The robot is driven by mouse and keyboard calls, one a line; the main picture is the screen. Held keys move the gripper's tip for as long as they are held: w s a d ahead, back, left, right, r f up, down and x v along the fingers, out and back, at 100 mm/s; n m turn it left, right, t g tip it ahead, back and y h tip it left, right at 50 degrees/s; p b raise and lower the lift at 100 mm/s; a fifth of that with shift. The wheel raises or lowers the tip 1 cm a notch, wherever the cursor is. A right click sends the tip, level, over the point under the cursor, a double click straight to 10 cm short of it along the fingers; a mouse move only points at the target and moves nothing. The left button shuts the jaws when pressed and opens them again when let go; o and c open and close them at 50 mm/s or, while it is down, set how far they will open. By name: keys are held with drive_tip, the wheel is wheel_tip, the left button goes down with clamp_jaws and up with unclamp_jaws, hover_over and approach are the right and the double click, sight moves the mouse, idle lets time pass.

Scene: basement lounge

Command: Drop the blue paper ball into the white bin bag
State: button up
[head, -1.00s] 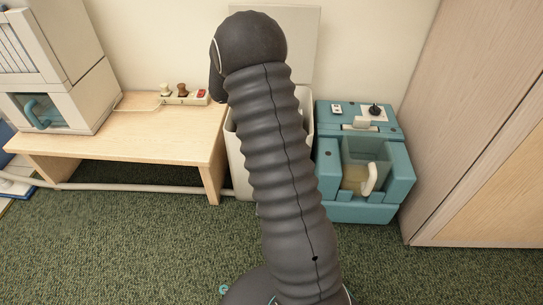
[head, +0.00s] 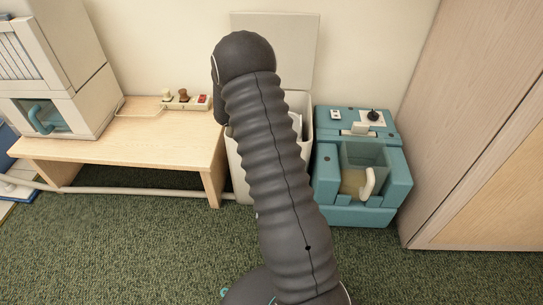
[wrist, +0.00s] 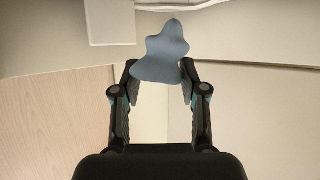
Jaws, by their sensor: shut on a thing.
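The blue paper ball (wrist: 160,52), a crumpled grey-blue lump, is between the fingertips of my gripper (wrist: 158,70) in the wrist view. My gripper is shut on it. In the head view my arm hides both gripper and ball. A cream bin (head: 241,172) with its lid (head: 298,45) raised against the wall stands behind my arm. Part of its opening shows to the right of the arm, with a pale edge inside. I cannot clearly make out the white bag, and cannot tell how the ball lies relative to the opening.
A teal machine (head: 362,215) stands close to the bin's right. A low wooden table (head: 120,145) is on its left, with a power strip (head: 184,103) and a cream appliance (head: 60,80). A wooden cabinet (head: 470,130) closes the right side. Green carpet is clear in front.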

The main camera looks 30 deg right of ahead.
drive_tip(key=o, duration=0.8)
drive_tip(key=shift+r, duration=0.1)
wheel_tip(320, 180, up, 10)
drive_tip(key=shift+f, duration=0.1)
